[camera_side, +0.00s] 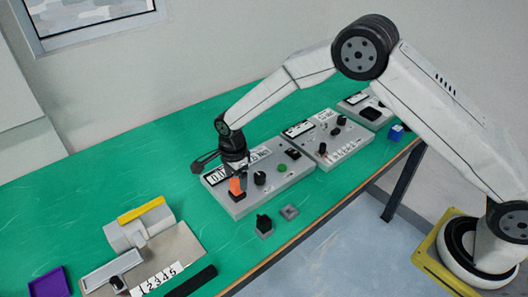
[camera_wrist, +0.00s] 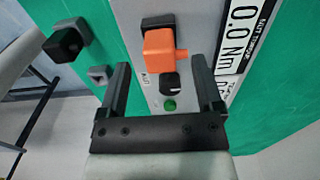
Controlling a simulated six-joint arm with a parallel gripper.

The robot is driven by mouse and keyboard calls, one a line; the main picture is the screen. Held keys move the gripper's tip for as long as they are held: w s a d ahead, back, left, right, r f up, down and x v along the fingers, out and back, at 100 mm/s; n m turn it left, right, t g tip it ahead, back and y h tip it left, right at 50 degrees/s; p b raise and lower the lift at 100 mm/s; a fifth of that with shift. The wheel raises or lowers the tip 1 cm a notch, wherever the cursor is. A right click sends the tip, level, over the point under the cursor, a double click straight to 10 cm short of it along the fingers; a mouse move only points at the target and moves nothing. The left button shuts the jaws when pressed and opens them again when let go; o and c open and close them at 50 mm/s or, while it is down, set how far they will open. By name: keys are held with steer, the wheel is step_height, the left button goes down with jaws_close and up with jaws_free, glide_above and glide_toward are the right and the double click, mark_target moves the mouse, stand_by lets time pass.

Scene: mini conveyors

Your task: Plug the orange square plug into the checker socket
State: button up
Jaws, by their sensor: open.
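The orange square plug (camera_side: 236,187) stands on the grey checker panel, near its left end. In the wrist view the orange plug (camera_wrist: 162,46) sits at a black square block (camera_wrist: 158,20), which looks like the checker socket. How deep the plug sits cannot be told. My gripper (camera_side: 236,166) is just above the plug. In the wrist view my gripper (camera_wrist: 160,63) is open, with its two dark fingers apart, and the plug shows between and just beyond the fingertips. Nothing is visibly held.
The panel has a black knob (camera_side: 259,178), a green button (camera_side: 282,168) and a 0.0 Nm display (camera_wrist: 243,22). A black plug (camera_side: 263,222) and a small grey socket block (camera_side: 289,212) stand before it. A purple tray (camera_side: 48,284) and roller unit (camera_side: 138,228) are left.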

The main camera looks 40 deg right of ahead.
mark_target(236, 182)
steer(key=shift+r, duration=2.6)
steer(key=shift+s+d+r+n, duration=0.2)
steer(key=shift+d+r+n, duration=0.05)
steer(key=shift+d+n, duration=0.1)
steer(key=s+d+r+n+t, duration=0.1)
steer(key=s+d+r+n, duration=0.2)
steer(key=s+d+n, duration=0.4)
steer(key=s+d+r+n+t, duration=0.1)
steer(key=s+d+r+n, duration=0.2)
steer(key=s+d+n, duration=0.5)
steer(key=s+n, duration=0.2)
steer(key=s, duration=0.5)
steer(key=shift+s+d+r+t, duration=0.15)
steer(key=shift+s+r+t, duration=0.05)
steer(key=shift+s+t, duration=0.1)
